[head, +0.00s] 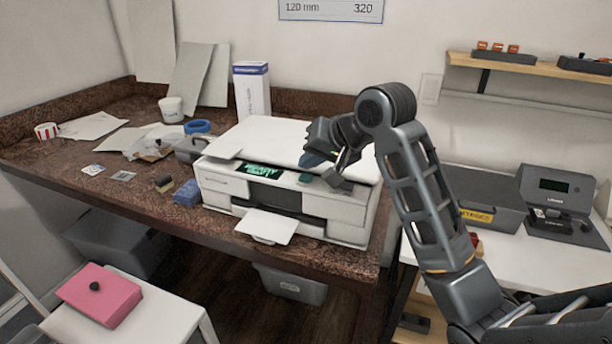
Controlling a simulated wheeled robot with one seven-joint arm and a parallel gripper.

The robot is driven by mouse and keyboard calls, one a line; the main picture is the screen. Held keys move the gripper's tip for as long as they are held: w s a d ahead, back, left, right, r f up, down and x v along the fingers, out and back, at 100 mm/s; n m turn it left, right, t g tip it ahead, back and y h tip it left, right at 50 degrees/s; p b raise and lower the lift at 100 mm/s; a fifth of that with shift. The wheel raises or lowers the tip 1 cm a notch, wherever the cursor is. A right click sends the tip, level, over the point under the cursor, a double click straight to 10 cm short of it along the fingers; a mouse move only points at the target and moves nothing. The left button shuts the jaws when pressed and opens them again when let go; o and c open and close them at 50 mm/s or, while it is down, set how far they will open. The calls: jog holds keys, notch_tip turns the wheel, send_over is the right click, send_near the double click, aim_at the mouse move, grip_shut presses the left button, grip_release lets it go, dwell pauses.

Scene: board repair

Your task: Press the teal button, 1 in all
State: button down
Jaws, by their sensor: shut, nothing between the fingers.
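A white printer (222,183) stands on the brown countertop. Its front panel has a dark screen (262,171) with teal lettering. A small teal button (305,178) shows on the panel to the right of the screen. My gripper (332,179) is over the right part of the printer, just right of the button. It is shut and empty, with its fingers low near the panel. I cannot tell whether the fingertips touch the printer or the button. My wrist hides part of the printer's top.
A paper tray (266,226) sticks out of the printer's front. A blue block (187,193) and a grey bin (190,150) are to its left. A tall white box (252,92) stands behind. A dark case (487,199) and a grey device (556,203) are on the right table.

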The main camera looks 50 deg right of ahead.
jog(key=shift+f, duration=0.1)
jog(key=shift+f, duration=0.3)
